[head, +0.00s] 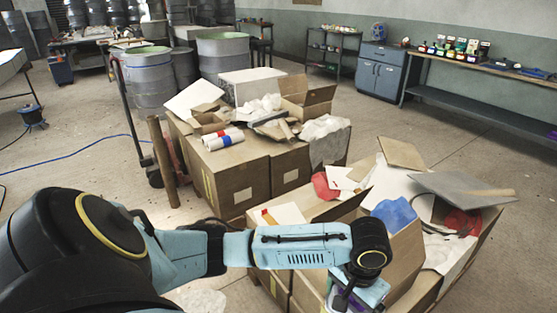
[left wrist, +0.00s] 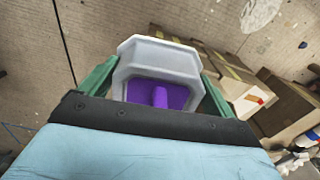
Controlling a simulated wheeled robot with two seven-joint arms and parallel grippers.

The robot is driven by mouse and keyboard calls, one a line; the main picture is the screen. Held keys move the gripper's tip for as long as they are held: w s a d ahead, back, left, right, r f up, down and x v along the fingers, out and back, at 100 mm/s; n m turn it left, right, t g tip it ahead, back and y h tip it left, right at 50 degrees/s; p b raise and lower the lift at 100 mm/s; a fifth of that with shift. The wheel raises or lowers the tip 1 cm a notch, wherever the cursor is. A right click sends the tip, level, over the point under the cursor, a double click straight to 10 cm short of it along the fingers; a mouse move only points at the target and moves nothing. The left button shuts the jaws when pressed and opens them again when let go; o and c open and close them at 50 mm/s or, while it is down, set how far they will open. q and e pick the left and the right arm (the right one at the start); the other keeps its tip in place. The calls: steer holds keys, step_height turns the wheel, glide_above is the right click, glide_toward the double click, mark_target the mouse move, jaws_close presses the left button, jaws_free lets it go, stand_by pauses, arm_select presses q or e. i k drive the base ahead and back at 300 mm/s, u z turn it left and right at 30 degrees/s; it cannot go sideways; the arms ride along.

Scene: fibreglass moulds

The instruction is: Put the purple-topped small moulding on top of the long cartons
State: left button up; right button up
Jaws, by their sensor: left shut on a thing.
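The small moulding (left wrist: 157,58) is pale grey with chamfered corners and a purple face (left wrist: 175,97), seen in the left wrist view. My left gripper (left wrist: 155,82) is shut on it, one green finger on each side. In the head view my left gripper (head: 357,293) is at the lower right, in front of the near cartons; the moulding is mostly hidden there by my wrist. Long brown cartons (head: 309,291) stand beneath and behind my forearm; which ones the task means I cannot tell. Brown cartons (left wrist: 283,107) also show at the right of the left wrist view. My right gripper is not in view.
An open carton with flaps up (head: 406,260), a blue cloth (head: 394,213) and a grey panel (head: 465,188) clutter the near stack. A second carton stack (head: 238,176) stands behind, topped with rolls and scraps. Open floor (head: 395,130) lies beyond.

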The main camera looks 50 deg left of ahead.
mark_target(290, 209)
steer(key=u, duration=2.8)
steer(key=i, duration=3.1)
steer(key=z, duration=4)
steer(key=i, duration=0.45)
